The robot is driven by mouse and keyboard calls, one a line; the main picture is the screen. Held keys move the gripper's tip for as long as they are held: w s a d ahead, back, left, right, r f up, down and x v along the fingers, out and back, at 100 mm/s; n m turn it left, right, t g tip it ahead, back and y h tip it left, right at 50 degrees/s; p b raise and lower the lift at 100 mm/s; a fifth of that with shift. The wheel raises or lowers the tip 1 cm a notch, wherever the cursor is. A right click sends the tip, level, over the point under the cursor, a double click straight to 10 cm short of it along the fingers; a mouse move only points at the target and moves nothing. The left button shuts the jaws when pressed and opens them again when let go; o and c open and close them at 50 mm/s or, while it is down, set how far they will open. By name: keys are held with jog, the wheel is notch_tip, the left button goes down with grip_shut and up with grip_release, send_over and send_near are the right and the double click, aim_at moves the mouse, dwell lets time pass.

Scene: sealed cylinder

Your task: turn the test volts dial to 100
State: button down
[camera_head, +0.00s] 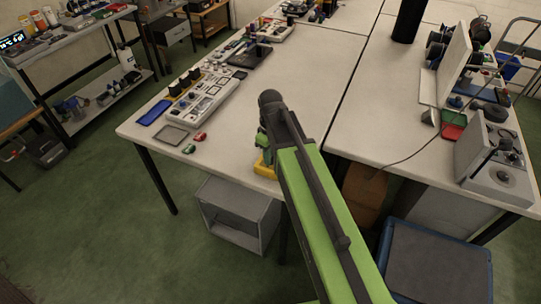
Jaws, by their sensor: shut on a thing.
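A yellow thing (262,166), mostly hidden behind my arm, lies near the front edge of the white table. My green and black arm reaches over it from the lower right. My gripper (261,142) shows only as a small dark green part beside the arm's end, just above the yellow thing. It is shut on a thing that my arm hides. I cannot make out the test volts dial, its marks or its setting. The fingertips are hidden too.
A light panel device (207,96), a blue pad (154,112), a grey pad (172,134) and small red (200,136) and green (188,148) pieces lie to the left. A grey cabinet (238,212) stands below. A grey instrument (492,160) stands at right. Bare tabletop (320,80) lies behind my arm.

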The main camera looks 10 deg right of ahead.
jog(key=shift+s, duration=0.1)
jog(key=c, duration=1.2)
grip_release()
jog(key=shift+o, duration=0.2)
notch_tip(320, 180, up, 18)
jog(key=p, duration=1.7)
jog(key=shift+f, duration=0.25)
